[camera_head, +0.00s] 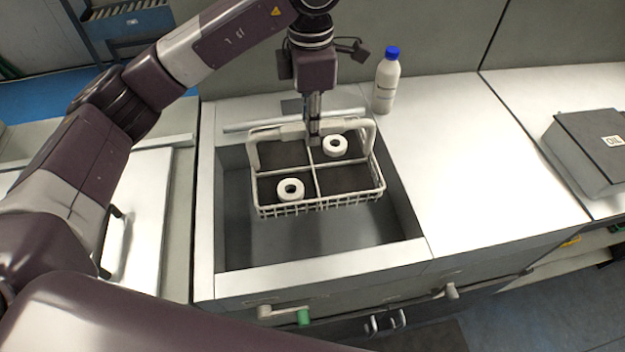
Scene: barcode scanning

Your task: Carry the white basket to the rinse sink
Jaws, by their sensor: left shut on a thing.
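The white basket (318,207) is a wire frame with four compartments and a raised handle. Two white ring-shaped parts lie in it, one (290,190) in the front left compartment and one (335,146) in the back right. My left gripper (314,138) points down and is shut on the basket's handle. The basket is over the grey sink basin (310,245), within its rim in the picture. I cannot tell whether it touches the basin's bottom. My right gripper is not in view.
A white bottle with a blue cap (386,82) stands behind the basin to the right. The white counter (470,165) right of the basin is clear. A grey box with a label (590,150) is at the far right. Handles (385,322) stick out at the front.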

